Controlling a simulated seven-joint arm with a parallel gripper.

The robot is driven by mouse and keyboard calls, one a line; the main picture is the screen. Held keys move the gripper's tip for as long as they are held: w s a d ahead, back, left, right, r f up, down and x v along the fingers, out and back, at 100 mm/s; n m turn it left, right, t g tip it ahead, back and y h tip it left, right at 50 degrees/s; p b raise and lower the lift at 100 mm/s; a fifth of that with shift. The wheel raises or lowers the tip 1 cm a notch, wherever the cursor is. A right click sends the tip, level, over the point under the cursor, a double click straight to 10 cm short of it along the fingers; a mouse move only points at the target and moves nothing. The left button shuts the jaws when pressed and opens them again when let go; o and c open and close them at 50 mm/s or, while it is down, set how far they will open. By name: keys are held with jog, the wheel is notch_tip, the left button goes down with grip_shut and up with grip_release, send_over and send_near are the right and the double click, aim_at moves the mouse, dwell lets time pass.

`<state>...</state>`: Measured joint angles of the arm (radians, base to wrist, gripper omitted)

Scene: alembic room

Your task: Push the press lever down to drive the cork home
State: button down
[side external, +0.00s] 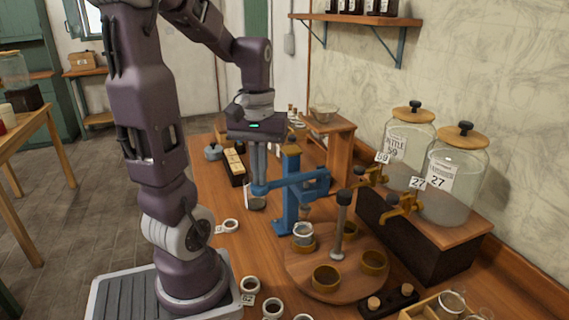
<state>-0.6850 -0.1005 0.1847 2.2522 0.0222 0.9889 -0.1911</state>
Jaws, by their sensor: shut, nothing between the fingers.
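The blue press (289,205) stands on the table with its blue lever (300,182) running roughly level across its post. The lever's left end reaches under my gripper (259,182). My gripper points down with its fingers shut and empty. The fingertips are at the lever's left end; whether they touch it I cannot tell. A small glass jar (303,235) sits on the round wooden turntable (310,265), just below the press's right side. A cork in the jar's mouth is too small to make out.
The turntable has a grey post (339,235) with a dark knob and brass-coloured cups (326,278). Two large lidded jars (455,185) with brass taps stand at the right. A dark block with corks (388,300) and several small jars (272,308) lie near the front.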

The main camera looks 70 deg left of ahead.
notch_tip(320, 180, up, 10)
dwell(0.5)
jog(key=shift+f, duration=0.1)
jog(key=s+d+f+m+t, duration=0.1)
jog(key=d+f+m+t, duration=0.1)
jog(key=d+m, duration=0.4)
jog(key=s+d+f+m+t, duration=0.1)
jog(key=d+f+m+t, duration=0.2)
jog(key=d, duration=0.9)
jog(key=m, duration=0.3)
jog(key=shift+t, duration=0.3)
jog(key=shift+s+r, duration=0.1)
